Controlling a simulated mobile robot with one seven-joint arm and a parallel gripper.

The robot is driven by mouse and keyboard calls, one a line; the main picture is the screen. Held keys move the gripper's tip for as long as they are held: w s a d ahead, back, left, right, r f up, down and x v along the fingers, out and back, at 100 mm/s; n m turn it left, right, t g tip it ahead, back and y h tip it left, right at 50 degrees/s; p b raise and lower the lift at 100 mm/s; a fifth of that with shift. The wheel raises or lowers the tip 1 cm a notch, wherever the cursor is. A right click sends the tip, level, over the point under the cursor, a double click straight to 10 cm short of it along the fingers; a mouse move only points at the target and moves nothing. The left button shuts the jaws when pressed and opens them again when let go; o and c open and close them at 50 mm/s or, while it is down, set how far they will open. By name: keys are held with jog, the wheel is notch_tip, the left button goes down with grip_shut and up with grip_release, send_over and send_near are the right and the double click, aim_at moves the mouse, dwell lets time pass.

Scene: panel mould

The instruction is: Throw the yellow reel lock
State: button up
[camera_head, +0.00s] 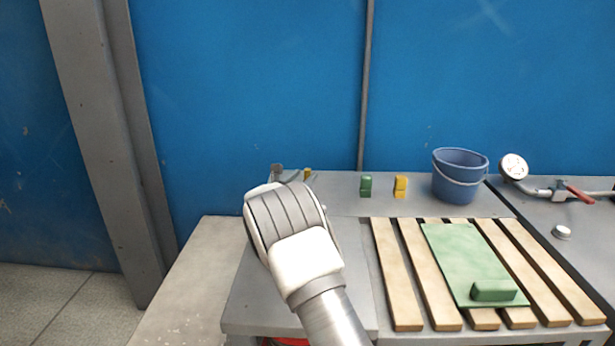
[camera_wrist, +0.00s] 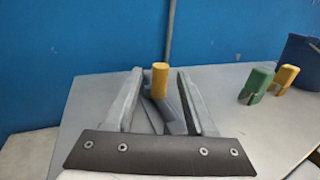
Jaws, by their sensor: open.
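A lever with a yellow cylindrical grip (camera_wrist: 160,79) on a grey arm stands between the two fingers of my gripper (camera_wrist: 159,73) in the wrist view. My gripper is open, with visible gaps on both sides of the grip. In the head view, the yellow grip (camera_head: 308,173) shows just past my wrist, and my arm hides most of the mechanism under it. A separate yellow handle (camera_head: 400,186) stands farther right, beside a green handle (camera_head: 366,185); the yellow handle (camera_wrist: 285,79) and green handle (camera_wrist: 256,84) also show in the wrist view.
A blue bucket (camera_head: 459,183) stands right of the handles. Wooden slats (camera_head: 398,285) carry a green board (camera_head: 465,262) with a block. A gauge (camera_head: 514,167) and red-handled valve (camera_head: 579,193) are at far right. A blue wall (camera_head: 260,80) closes off the back.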

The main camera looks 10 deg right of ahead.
aim_at(306, 174)
jog(key=shift+x, duration=1.55)
grip_shut()
dwell(0.4)
